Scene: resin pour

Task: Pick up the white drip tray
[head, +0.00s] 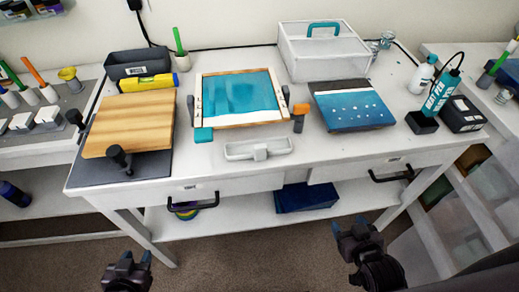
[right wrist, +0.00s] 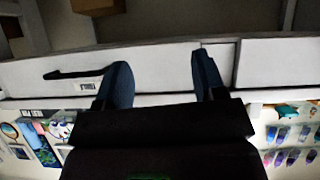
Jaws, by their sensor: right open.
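The white drip tray (head: 258,149) lies on the white table near its front edge, in front of the framed blue resin panel (head: 237,98). It has a raised block at its front middle. My left gripper (head: 139,258) is low in front of the table, left of and well below the tray; its two fingertips stand apart. My right gripper (head: 358,222) is in front of the table, right of and below the tray, open and empty. In the right wrist view its two blue fingers (right wrist: 163,82) are spread, with the table's drawer fronts beyond them. The tray is not visible there.
A wooden board (head: 133,122) in a dark clamp stands left of the tray. A blue dotted panel (head: 352,106) lies to the right. Drawer handles (head: 391,173) stick out from the table front.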

